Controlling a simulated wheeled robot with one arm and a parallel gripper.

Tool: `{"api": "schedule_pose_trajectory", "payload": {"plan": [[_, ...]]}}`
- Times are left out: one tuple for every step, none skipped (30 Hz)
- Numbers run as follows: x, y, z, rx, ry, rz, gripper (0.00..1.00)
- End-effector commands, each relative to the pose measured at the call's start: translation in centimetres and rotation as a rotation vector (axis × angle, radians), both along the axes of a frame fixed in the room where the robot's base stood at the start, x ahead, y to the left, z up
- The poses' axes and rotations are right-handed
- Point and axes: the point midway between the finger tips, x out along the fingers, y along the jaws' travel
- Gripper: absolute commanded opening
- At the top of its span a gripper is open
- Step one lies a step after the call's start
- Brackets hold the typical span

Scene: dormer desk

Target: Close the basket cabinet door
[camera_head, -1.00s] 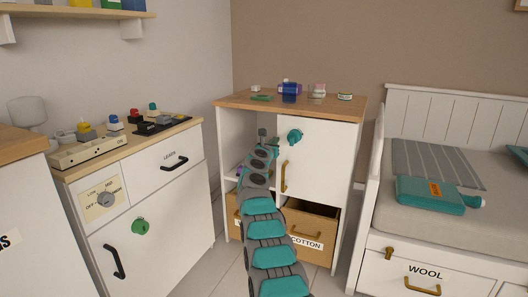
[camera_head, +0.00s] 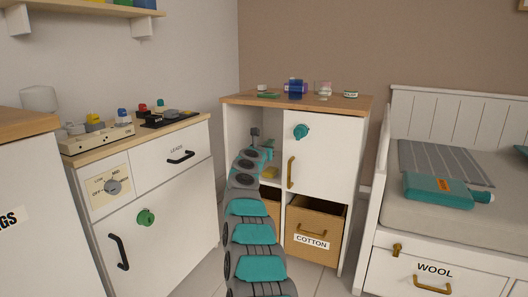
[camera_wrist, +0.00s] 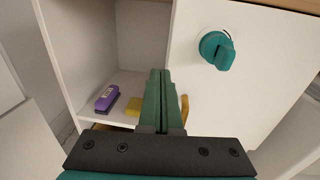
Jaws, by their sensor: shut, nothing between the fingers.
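The basket cabinet (camera_head: 228,150) is white with a wooden top. Its upper left bay is open. A white door (camera_head: 325,160) covers the upper right bay, with a teal knob (camera_head: 301,131) and a brass handle (camera_head: 291,172) near its left edge; I cannot tell whether it is fully flush. The wrist view shows the same door (camera_wrist: 260,85), the knob (camera_wrist: 217,49) and part of the handle (camera_wrist: 185,106) behind my fingers. My gripper (camera_wrist: 160,75) is shut and empty, in front of the open bay, left of the knob. In the head view my gripper (camera_head: 255,133) looks small.
A purple object (camera_wrist: 107,98) and a yellow one (camera_wrist: 134,106) lie in the open bay. A COTTON basket (camera_head: 330,222) stands below the door. A white cabinet (camera_head: 180,215) is at left, a bed (camera_head: 375,230) at right. Small items lie on the wooden top (camera_head: 260,99).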

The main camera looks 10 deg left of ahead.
Motion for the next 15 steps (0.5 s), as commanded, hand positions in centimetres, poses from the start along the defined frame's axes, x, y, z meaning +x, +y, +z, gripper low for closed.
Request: {"api": "schedule_pose_trajectory", "payload": {"plan": [[-0.5,0.4,0.0,0.001,-0.002,0.003,0.0],[-0.7,0.5,0.1,0.002,-0.002,0.003,0.0],[-1.0,0.5,0.1,0.003,-0.003,0.002,0.0],[-1.2,0.6,0.1,0.003,-0.003,0.003,0.0],[-1.5,0.8,0.2,0.001,-0.003,0.003,0.0],[-1.8,0.8,0.1,0.003,-0.003,0.003,0.0],[-2.0,0.8,0.1,0.004,-0.002,0.002,0.0],[-2.2,0.9,0.0,0.003,-0.002,0.003,0.0],[-2.5,1.1,0.0,0.002,0.0,0.003,0.0],[-2.7,1.1,0.1,0.003,-0.002,0.003,0.0],[-2.9,1.2,0.1,0.003,-0.002,0.003,0.0],[-3.2,1.2,0.1,0.002,-0.001,0.002,0.0],[-3.4,1.4,0.1,0.001,-0.002,0.003,0.0],[-3.6,1.4,0.1,0.001,-0.002,0.003,0.0],[-3.8,1.5,0.1,0.001,-0.001,0.002,0.0]]}}
